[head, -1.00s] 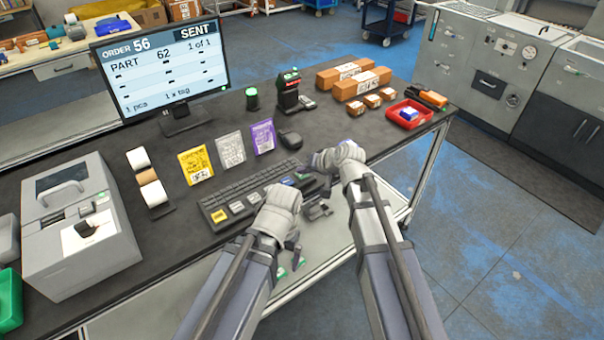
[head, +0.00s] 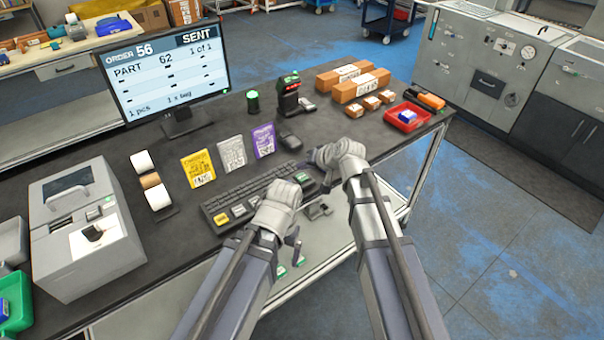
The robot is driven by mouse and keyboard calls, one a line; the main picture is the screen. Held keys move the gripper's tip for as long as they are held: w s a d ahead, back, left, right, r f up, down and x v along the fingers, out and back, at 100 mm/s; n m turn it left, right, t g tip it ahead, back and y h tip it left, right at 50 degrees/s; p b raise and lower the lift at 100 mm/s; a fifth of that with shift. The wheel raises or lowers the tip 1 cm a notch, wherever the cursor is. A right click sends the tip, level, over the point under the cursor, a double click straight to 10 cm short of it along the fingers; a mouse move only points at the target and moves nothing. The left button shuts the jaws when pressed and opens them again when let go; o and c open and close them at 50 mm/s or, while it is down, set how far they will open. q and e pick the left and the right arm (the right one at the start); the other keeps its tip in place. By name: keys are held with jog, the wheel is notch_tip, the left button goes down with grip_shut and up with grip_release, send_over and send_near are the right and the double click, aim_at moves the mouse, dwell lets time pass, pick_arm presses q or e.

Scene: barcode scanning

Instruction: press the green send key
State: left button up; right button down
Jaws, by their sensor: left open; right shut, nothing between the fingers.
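The dark keyboard (head: 240,200) lies along the table's front edge, with yellow and grey keys at its left end. A green key (head: 303,177) shows at its right end, partly hidden by my grippers. The monitor (head: 165,70) reads ORDER 56, PART 62, 1 of 1, and SENT. My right gripper (head: 313,157) is shut and empty, just above and right of the green key; I cannot tell any contact. My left gripper (head: 294,243) is open and empty, low at the table's front edge, below the keyboard's right part.
Yellow (head: 198,169), white (head: 231,154) and purple (head: 264,140) code cards stand behind the keyboard. A scanner (head: 290,95) stands behind them. Several brown boxes (head: 352,91) and a red tray (head: 407,117) are at the right. A grey printer (head: 85,235) stands at the left.

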aim_at(304, 179)
notch_tip(304, 179, up, 3)
jog(key=p, duration=0.2)
jog(key=shift+r+p, duration=0.2)
jog(key=shift+p, duration=0.1)
jog(key=shift+f, duration=0.1)
dwell(0.3)
jog(key=s+d+f+n+g+h, duration=0.1)
jog(key=s+f+g+h, duration=0.1)
jog(key=s, duration=0.6)
jog(key=s+d+f+n+g+h, duration=0.2)
jog(key=s+h, duration=0.1)
jog(key=s, duration=0.6)
jog(key=s+d+f+n+g+h, duration=0.1)
jog(key=s+d+f+g+h, duration=0.1)
jog(key=s, duration=0.6)
jog(key=shift+s+d+f+g+h, duration=0.3)
jog(key=shift+s+g, duration=0.1)
jog(key=shift+g, duration=0.2)
